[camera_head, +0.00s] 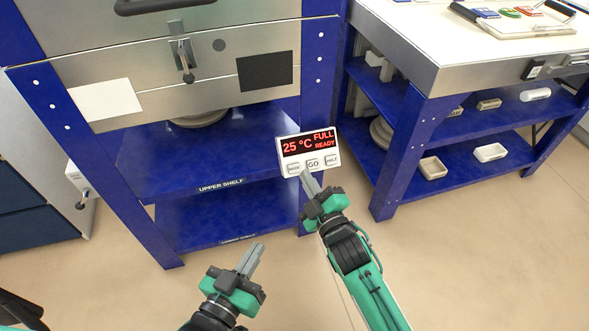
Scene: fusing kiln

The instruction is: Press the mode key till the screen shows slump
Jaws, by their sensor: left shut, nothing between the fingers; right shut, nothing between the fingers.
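The kiln controller (309,149) is a white box fixed at the kiln stand's right front leg. Its dark screen (308,143) shows red text: 25 °C, FULL, READY. Below the screen are three keys: the mode key (294,168) at left, the GO key (313,163) in the middle, and a third key (332,159) at right. My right gripper (306,176) is shut and empty, its tips just below the keys between mode and GO. I cannot tell whether they touch the box. My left gripper (257,252) is shut and empty, low in front of the stand.
The blue kiln stand has an upper shelf (215,165) and a lower shelf (225,215). Open floor lies in front.

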